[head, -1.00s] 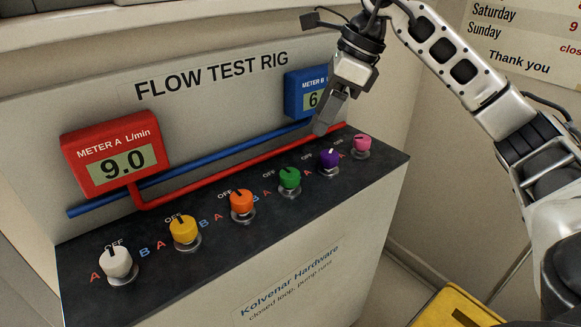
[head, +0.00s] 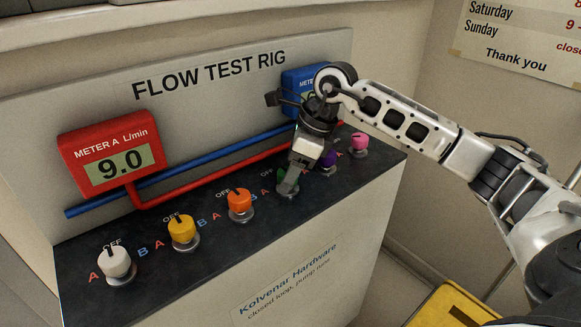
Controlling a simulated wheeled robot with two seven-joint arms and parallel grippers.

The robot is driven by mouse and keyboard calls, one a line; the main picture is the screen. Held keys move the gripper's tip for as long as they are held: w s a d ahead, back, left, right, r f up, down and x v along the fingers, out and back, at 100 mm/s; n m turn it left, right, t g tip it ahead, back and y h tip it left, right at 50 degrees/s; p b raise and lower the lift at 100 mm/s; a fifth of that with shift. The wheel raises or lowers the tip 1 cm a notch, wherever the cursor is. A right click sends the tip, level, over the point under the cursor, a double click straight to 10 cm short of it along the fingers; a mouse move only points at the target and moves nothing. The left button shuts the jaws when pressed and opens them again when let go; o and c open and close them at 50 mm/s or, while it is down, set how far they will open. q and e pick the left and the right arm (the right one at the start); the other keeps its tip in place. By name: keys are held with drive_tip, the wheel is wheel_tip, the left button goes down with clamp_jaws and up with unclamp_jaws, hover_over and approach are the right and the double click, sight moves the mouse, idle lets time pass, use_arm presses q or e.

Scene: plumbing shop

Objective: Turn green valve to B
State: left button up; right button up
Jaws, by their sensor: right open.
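The green valve (head: 281,175) is a knob on the dark sloping top of the flow test rig, right of the orange knob. I cannot tell whether the fingers touch the knob. The red meter A (head: 108,155) reads 9.0. The blue meter B (head: 300,82) is mostly covered by my right arm. My left gripper is not in view.
White (head: 115,261), yellow (head: 182,229) and orange (head: 240,202) knobs stand in a row to the left. A purple knob (head: 329,160) and a pink knob (head: 359,141) stand close on the right. A yellow box (head: 440,305) is at the lower right.

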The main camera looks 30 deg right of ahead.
drive_tip(key=c, duration=1)
